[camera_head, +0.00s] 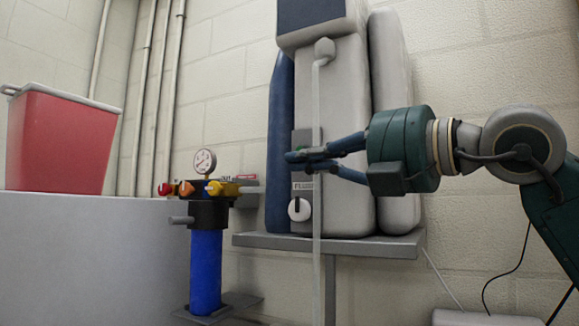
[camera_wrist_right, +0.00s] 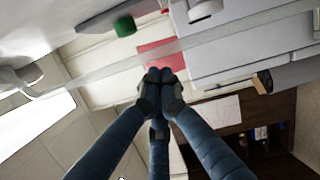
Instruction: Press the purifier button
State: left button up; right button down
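The purifier (camera_head: 342,110) is a tall pale unit with a dark top, standing on a grey wall shelf. On its front is a narrow grey panel with a green button (camera_head: 299,149), mostly hidden behind my fingers. The button also shows in the right wrist view (camera_wrist_right: 125,26), apart from the fingertips. My right gripper (camera_head: 297,157) comes in from the right, with its blue fingers in front of the panel. In the right wrist view its fingertips (camera_wrist_right: 161,78) are together with nothing between them. I cannot tell from the head view whether they touch the panel. My left gripper is not in view.
A clear vertical tube (camera_head: 316,215) hangs in front of the purifier, close to my fingers. A white knob (camera_head: 299,209) sits below the panel. A blue filter (camera_head: 206,270) with gauge and valves stands left. A red bin (camera_head: 58,143) rests on a grey surface.

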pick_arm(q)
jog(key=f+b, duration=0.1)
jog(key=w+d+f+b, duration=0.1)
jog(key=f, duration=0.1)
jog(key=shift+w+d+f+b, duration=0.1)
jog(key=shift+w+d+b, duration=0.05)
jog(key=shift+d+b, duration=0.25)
pick_arm(e)
jog(key=w+d+v, duration=0.1)
jog(key=v, duration=0.7)
jog(key=shift+d+f, duration=0.2)
jog(key=shift+f, duration=0.05)
jog(key=shift+s, duration=0.2)
